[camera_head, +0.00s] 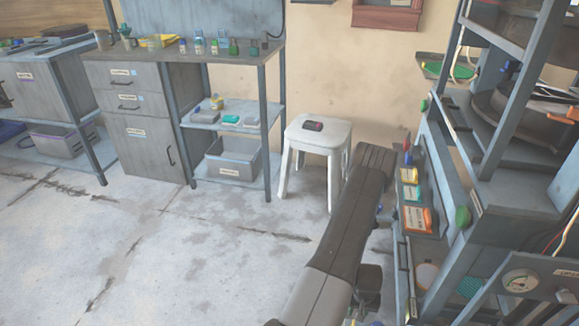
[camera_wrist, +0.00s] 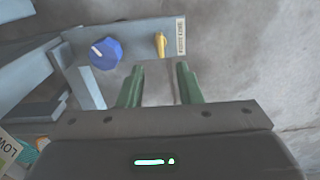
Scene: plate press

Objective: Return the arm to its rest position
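In the wrist view my gripper (camera_wrist: 160,82) shows two green fingers standing apart with nothing held between them. Beyond the fingertips is a grey panel (camera_wrist: 135,45) with a blue knob (camera_wrist: 106,52) on its left. A small yellow lever (camera_wrist: 160,45) is on the panel's right, beside a label. The fingers look apart from both. My gripper is mostly hidden behind the arm there.
A white stool (camera_head: 318,135) with a small dark item on it stands beyond my arm. A workbench (camera_head: 215,60) with drawers and shelves is at the back left. The tall press stands close on the right. The floor (camera_head: 180,260) at the left front is clear.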

